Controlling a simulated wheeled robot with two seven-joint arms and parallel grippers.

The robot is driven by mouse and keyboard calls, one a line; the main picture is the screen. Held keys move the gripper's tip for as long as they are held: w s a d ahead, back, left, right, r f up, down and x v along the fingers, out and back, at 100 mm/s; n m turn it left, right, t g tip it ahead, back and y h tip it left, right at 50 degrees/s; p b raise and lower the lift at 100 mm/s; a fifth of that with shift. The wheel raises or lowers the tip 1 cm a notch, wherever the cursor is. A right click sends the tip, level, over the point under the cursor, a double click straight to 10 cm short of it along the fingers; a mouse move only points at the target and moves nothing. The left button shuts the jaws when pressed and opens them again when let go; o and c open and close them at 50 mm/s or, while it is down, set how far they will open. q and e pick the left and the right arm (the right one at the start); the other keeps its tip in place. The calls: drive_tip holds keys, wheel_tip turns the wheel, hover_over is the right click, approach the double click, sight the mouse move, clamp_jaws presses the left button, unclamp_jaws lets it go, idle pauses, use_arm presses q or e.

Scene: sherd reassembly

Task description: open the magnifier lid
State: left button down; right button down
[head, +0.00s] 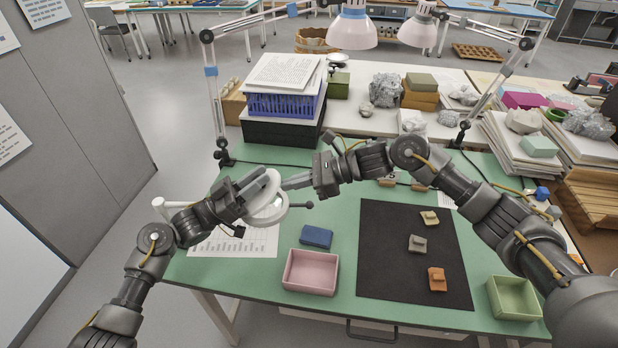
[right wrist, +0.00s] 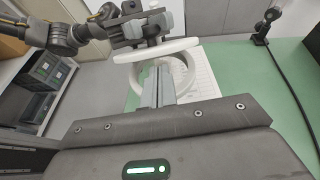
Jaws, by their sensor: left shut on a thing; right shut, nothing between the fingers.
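The magnifier (head: 279,213) is a white ring-shaped head above the green table, left of centre, with a dark knob (head: 309,205) on its right side. My left gripper (head: 265,183) is shut on the magnifier at its upper left; the fingers hide part of it. In the right wrist view, a flat white piece (right wrist: 128,57) lies across the top of the ring (right wrist: 188,84), below my left gripper; I cannot tell how far the lid is raised. My right gripper (head: 285,184) is shut and empty, its tips close to the ring. Whether they touch is unclear.
A printed sheet (head: 232,243) lies under the magnifier. A blue block (head: 316,237), a pink tray (head: 311,272), a black mat (head: 385,275) with three sherds and a green tray (head: 514,299) are in front. Lamp arms (head: 214,100) and a crate stack (head: 282,103) stand behind.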

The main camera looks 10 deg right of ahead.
sight(273, 182)
use_arm(q)
drive_tip(key=shift+f, duration=0.15)
use_arm(e)
drive_tip(key=shift+x, duration=1.6)
use_arm(q)
drive_tip(key=shift+d, duration=0.1)
use_arm(e)
drive_tip(key=shift+w+a+r, duration=0.15)
drive_tip(key=shift+a+r, duration=0.2)
drive_tip(key=shift+r, duration=0.45)
use_arm(q)
drive_tip(key=c, duration=1.2)
unclamp_jaws()
drive_tip(key=shift+o, duration=0.2)
